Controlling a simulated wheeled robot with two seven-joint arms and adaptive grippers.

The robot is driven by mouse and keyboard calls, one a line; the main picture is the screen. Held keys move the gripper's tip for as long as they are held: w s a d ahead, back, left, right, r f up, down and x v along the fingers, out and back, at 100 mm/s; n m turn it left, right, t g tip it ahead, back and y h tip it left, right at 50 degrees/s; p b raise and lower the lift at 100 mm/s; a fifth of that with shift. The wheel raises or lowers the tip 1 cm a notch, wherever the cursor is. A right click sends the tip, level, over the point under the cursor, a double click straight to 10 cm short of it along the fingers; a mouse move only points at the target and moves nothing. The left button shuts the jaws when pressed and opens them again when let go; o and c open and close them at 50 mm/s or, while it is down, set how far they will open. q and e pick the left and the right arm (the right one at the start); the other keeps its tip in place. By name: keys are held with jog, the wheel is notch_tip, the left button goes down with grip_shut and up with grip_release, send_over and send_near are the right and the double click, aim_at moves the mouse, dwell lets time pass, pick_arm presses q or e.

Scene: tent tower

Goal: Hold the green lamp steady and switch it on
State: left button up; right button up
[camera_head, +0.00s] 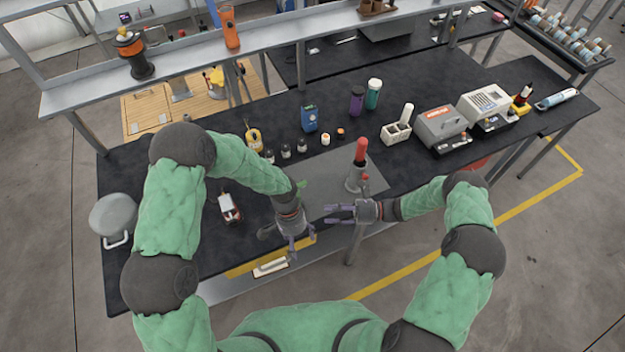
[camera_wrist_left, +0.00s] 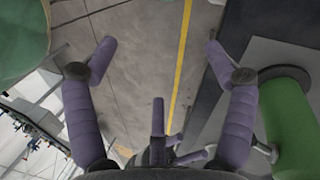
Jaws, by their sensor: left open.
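The green lamp shows in the left wrist view as a green cylinder (camera_wrist_left: 292,130) with a dark cap, outside the right finger. In the head view only a small green part (camera_head: 301,186) shows behind my left gripper; the rest is hidden. My left gripper (camera_head: 290,246) points down near the bench's front edge. In the left wrist view the left gripper (camera_wrist_left: 160,50) is wide open with only floor between its fingers. My right gripper (camera_head: 330,214) is open and empty, pointing left toward the left one. Its fingers also show in the left wrist view (camera_wrist_left: 175,138).
A red lamp (camera_head: 360,155) stands upright on a grey plate (camera_head: 330,170), just behind my right gripper. Small bottles (camera_head: 286,151) and a blue device (camera_head: 309,118) stand farther back. Grey machines (camera_head: 441,126) are at the right. A tan item (camera_head: 271,266) lies at the front edge.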

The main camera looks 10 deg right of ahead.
pick_arm(q)
jog(key=w+d+r+m+t+y, duration=0.2)
jog(key=w+d+r+t+y, duration=0.15)
jog(key=w+r, duration=0.35)
jog(key=w+d+r+m+t+y, duration=0.2)
jog(key=w+d+r+y, duration=0.15)
jog(key=w+r, duration=0.3)
jog(key=x, duration=1.1)
jog(key=shift+a+f, duration=0.1)
jog(key=shift+a, duration=0.25)
